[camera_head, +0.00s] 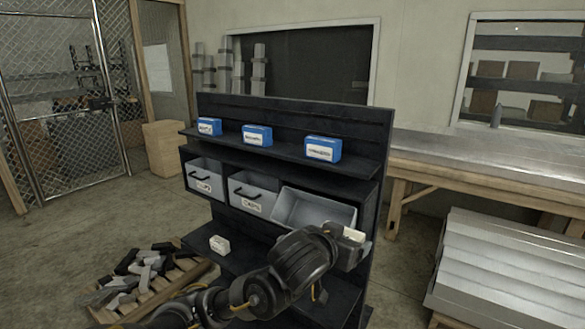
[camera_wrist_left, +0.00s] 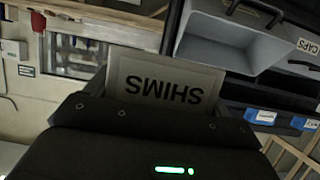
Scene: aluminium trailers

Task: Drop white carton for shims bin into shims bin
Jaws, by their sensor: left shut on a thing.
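My left gripper (camera_head: 350,246) is shut on a white carton (camera_head: 353,235), just in front of the lower right of the open bin. In the left wrist view the carton (camera_wrist_left: 165,85) shows its SHIMS label upside down, between the dark fingers. The rightmost grey bin (camera_head: 312,207) on the rack is pulled out and tilted, with its inside visible and looking empty. Its front label is not readable here, so I cannot confirm it as the shims bin by name. The open bin (camera_wrist_left: 225,42) also shows in the left wrist view, behind and right of the carton. My right gripper is not in view.
Two other grey bins (camera_head: 252,190) with handles sit left of the open one. Blue boxes (camera_head: 322,149) stand on the rack's upper shelf. Another small white carton (camera_head: 219,245) lies on the lower shelf. A pallet of scrap (camera_head: 135,280) is at the floor left; metal steps (camera_head: 510,265) stand right.

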